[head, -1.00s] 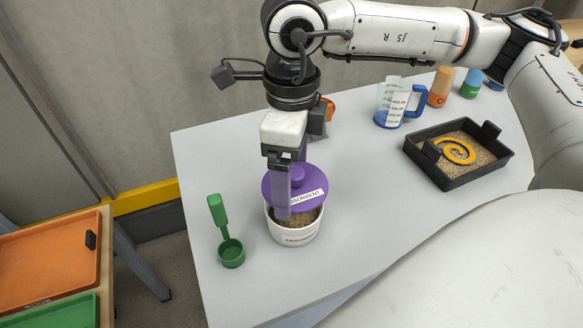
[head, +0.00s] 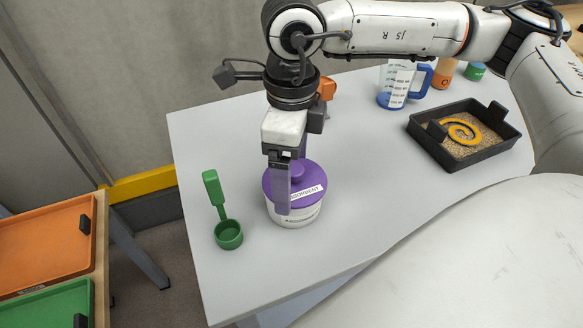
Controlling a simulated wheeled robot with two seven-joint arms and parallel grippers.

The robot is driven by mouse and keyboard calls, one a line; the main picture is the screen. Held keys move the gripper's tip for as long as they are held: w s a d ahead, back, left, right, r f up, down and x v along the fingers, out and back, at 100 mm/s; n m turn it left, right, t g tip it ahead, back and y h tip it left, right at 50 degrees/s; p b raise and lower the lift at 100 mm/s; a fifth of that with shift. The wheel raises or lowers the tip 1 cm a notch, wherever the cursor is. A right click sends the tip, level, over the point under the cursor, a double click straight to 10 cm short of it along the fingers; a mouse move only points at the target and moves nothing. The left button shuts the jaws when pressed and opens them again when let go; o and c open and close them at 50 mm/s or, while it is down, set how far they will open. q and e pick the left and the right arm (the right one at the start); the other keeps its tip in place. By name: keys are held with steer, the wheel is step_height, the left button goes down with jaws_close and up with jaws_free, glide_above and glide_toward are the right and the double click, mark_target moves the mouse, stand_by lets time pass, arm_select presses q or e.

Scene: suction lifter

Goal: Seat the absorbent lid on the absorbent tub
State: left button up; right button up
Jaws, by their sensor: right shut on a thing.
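The absorbent lid (head: 312,178) is a purple disc with a knob and a white label. It lies level over the mouth of the absorbent tub (head: 298,219), a white round tub on the table. The lid covers the opening, and no granules show now. I cannot tell whether the rim is fully down all round. My right gripper (head: 290,182) points down at the lid and is shut on its knob. One finger hides the lid's front left part. My left gripper is not in view.
A black tray (head: 464,158) of granules with an orange coil, a measuring jug (head: 393,88) and bottles are at the right and back. The table (head: 360,205) is clear right of the tub.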

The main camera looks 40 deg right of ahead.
steer(key=shift+f+b, duration=0.25)
steer(key=shift+b, duration=0.05)
steer(key=o, duration=0.9)
step_height(320, 180, up, 10)
steer(key=shift+r, duration=0.2)
